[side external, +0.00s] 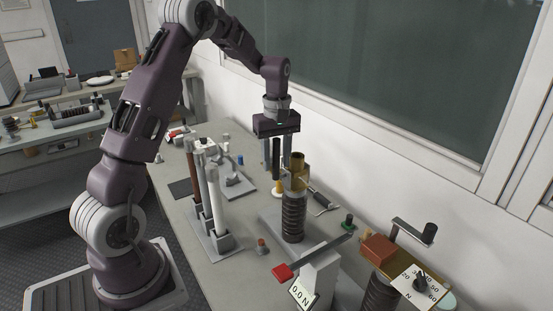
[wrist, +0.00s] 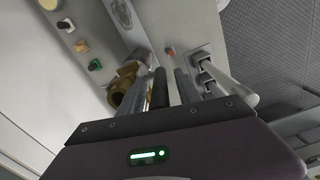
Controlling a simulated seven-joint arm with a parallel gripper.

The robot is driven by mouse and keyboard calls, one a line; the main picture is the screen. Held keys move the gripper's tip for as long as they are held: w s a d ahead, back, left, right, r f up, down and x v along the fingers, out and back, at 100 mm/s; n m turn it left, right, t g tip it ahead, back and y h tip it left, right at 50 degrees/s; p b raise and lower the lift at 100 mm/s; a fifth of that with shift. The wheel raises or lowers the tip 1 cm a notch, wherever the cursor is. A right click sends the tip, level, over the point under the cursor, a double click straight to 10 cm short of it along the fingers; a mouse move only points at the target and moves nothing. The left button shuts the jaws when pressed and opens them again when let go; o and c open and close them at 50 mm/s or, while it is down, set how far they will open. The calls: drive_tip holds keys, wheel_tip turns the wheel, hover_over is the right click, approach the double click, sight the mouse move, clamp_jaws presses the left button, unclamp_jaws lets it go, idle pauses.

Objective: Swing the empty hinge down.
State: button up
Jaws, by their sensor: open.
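The brass hinge (side external: 298,165) stands up on top of a dark ribbed insulator (side external: 293,216), with a round brass sleeve that looks empty. In the wrist view the brass hinge (wrist: 123,86) lies just left of the fingers. My gripper (side external: 287,160) points down right at the hinge, its fingers open and partly overlapping it. The wrist view shows the gripper (wrist: 166,72) with a black rod (wrist: 160,88) between the two grey fingers. I cannot tell whether the rod touches a finger or the hinge.
A rack (side external: 222,243) holds upright brown and white tubes left of the insulator. A screwdriver-like tool (side external: 322,200) lies behind. Free bench lies at the front left.

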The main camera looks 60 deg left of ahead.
drive_tip(key=shift+c, duration=0.2)
clamp_jaws()
idle(1.2)
